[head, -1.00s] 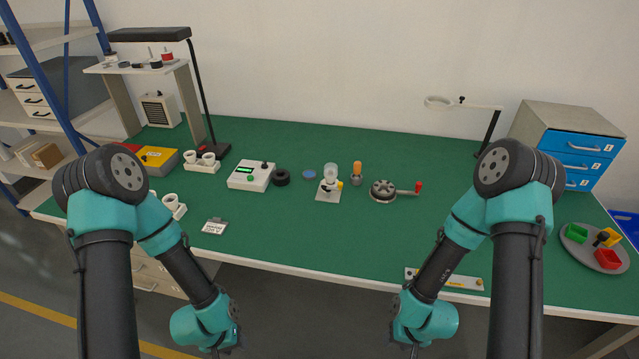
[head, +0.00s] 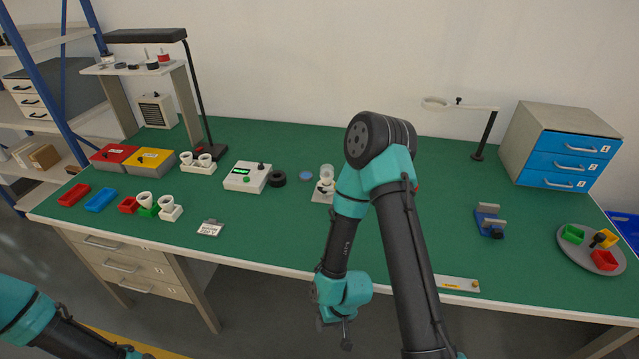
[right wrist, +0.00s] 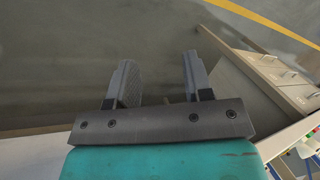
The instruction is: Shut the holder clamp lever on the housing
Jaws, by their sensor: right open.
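A small holder (head: 322,196) with a pale flat base and a clear, bulb-like top (head: 327,171) stands upright mid-table in the head view. My right arm covers its right side, and I cannot make out its clamp lever or whether that is open or shut. My right gripper (head: 336,333) hangs in front of the table's front edge, well short of the holder. In the right wrist view its two fingers (right wrist: 160,85) are apart with nothing between them.
Left of the holder are a black ring (head: 278,179) and a white box with a green display (head: 247,177). A blue vise-like fixture (head: 490,222) and a grey round tray (head: 580,263) are at right. Green table (head: 270,225) is clear in front of the holder.

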